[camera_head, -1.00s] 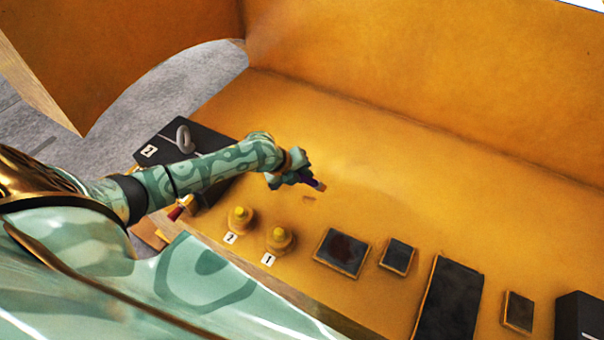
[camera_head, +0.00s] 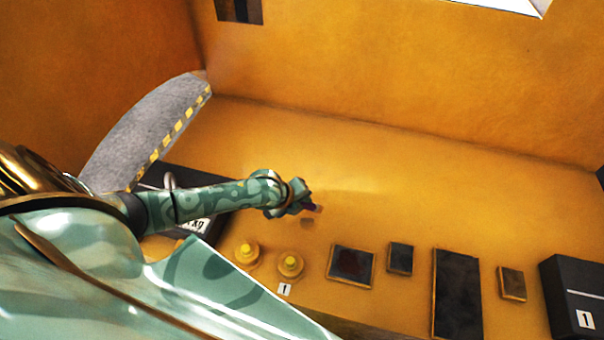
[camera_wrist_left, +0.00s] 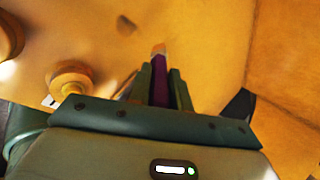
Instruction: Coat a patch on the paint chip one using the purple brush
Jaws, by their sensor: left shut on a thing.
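My left gripper (camera_head: 300,197) is shut on the purple brush (camera_head: 312,206) and holds it over the orange surface, beyond the yellow-topped pots. In the left wrist view the purple handle (camera_wrist_left: 159,82) sits between the two fingers (camera_wrist_left: 160,85), with a pale tip pointing away. Several dark framed panels lie to the right: a wide one with a dark reddish middle (camera_head: 351,265), a small one (camera_head: 400,258), a tall one (camera_head: 457,293) and a brownish one (camera_head: 511,283). I cannot tell which is paint chip one. The brush touches none of them. My right gripper is out of view.
Two yellow-topped pots (camera_head: 246,253) (camera_head: 290,265) stand near the front edge; a "1" label (camera_head: 285,289) is before the right one. A black box (camera_head: 580,295) marked 1 stands far right. Walls close off the back. The surface behind the panels is clear.

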